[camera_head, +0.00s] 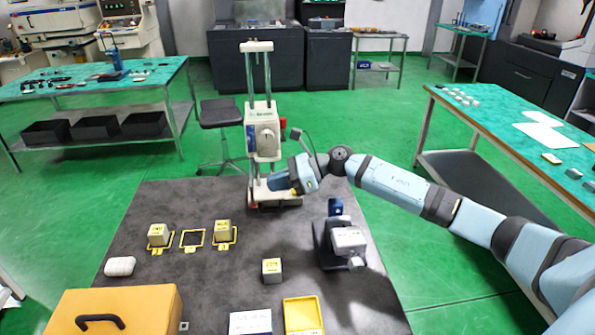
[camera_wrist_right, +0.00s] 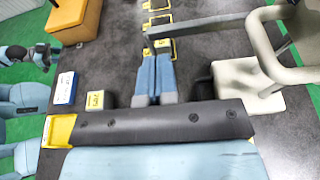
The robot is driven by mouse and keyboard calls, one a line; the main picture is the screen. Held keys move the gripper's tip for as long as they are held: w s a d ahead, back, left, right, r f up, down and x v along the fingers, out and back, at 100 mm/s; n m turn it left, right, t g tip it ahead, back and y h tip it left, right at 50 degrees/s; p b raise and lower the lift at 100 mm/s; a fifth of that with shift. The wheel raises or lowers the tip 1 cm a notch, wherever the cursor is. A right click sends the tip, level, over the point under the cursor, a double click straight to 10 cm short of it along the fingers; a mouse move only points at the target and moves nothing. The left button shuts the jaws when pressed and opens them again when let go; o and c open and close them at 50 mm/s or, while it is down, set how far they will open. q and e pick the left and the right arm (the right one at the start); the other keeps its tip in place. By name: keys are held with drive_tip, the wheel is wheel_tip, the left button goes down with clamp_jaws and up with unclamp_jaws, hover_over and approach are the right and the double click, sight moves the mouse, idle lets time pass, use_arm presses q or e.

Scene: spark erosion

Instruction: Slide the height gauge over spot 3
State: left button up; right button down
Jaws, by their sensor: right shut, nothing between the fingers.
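The tall cream height gauge (camera_head: 262,140), with two upright columns, stands at the back of the dark table. Part of its base and its curved handle show at right in the right wrist view (camera_wrist_right: 240,80). My right gripper (camera_head: 276,184) is in front of the gauge's lower part, shut and empty; its blue fingers also show in the wrist view (camera_wrist_right: 157,62). I cannot tell whether it touches the gauge. Three yellow-outlined spots lie in a row: left (camera_head: 160,249), middle (camera_head: 182,240), right (camera_head: 235,242). Blocks stand on the outer two; the middle one is empty. Their numbers are unreadable.
A loose block (camera_head: 272,270) stands near the table's middle. A grey instrument (camera_head: 348,240) stands to its right. A yellow tray (camera_head: 303,318), a white-topped box (camera_head: 250,322), an orange case (camera_head: 125,305) and a white rounded object (camera_head: 120,266) lie in front. Bare table separates gauge and spots.

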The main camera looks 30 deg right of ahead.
use_arm(q)
drive_tip(key=shift+w+r, duration=0.1)
drive_tip(key=shift+r, duration=0.65)
use_arm(e)
drive_tip(key=a, duration=0.1)
drive_tip(key=w+a, duration=0.1)
drive_tip(key=shift+w+a, duration=0.1)
drive_tip(key=shift+a, duration=0.2)
use_arm(q)
drive_tip(key=shift+f+b, duration=0.35)
drive_tip(key=shift+f, duration=0.35)
use_arm(e)
drive_tip(key=w+a, duration=0.3)
drive_tip(key=a, duration=0.4)
drive_tip(key=shift+w+a, duration=0.35)
drive_tip(key=shift+d, duration=0.1)
